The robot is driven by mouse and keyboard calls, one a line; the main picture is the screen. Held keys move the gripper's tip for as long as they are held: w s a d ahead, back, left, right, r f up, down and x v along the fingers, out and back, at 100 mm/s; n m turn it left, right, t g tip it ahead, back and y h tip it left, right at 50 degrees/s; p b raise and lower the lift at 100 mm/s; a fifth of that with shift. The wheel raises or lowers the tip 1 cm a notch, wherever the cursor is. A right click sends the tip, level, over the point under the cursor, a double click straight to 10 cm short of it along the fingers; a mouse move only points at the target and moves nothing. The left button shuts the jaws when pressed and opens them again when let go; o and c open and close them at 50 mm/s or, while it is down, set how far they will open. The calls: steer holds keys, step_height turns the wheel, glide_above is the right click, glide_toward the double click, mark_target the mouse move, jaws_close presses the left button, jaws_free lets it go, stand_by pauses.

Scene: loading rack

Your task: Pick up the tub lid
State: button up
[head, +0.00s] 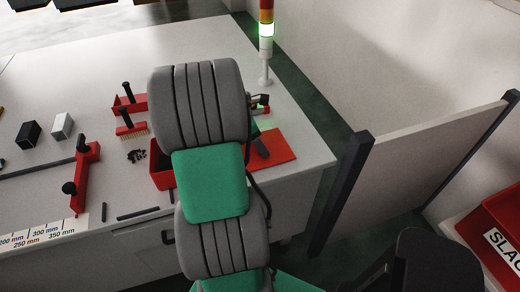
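A flat red panel (275,148), which may be the tub lid, lies on the grey workbench just right of my arm. Its left part is hidden behind the arm. A red open tub (160,167) stands left of the arm, also partly covered by it. My arm, grey with green parts, reaches over the bench between the two. A small dark piece (260,146) shows over the red panel at the arm's edge; it may be part of my gripper, but I cannot make out its fingers or whether it touches anything.
A signal light (266,45) stands at the bench's back right. A barrier panel (425,165) and a red bin (497,235) are right.

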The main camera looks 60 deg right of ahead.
steer(key=c, duration=1.3)
steer(key=shift+r, duration=0.15)
